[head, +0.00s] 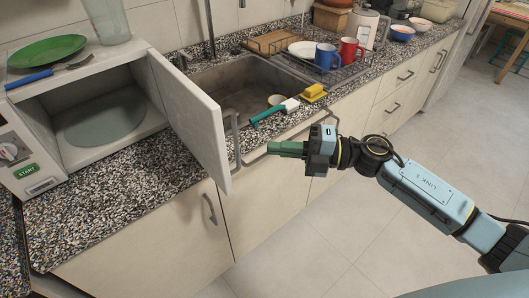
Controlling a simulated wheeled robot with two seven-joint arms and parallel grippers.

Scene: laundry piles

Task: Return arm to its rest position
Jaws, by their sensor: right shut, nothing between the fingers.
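My right arm comes in from the right edge and reaches left, in front of the counter. My right gripper (275,149) has its green fingers together and pointing left, with nothing held. It shows close to the front edge of the counter, to the right of the open microwave door (194,122). I cannot tell whether it touches anything. My left gripper is not in view.
The microwave (95,58) stands open, with a plate (105,116) inside. A green-handled brush (274,112) and yellow sponge (313,92) lie by the sink (228,88). A blue mug (326,57) and red mug (348,50) stand behind. The floor (345,225) is clear.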

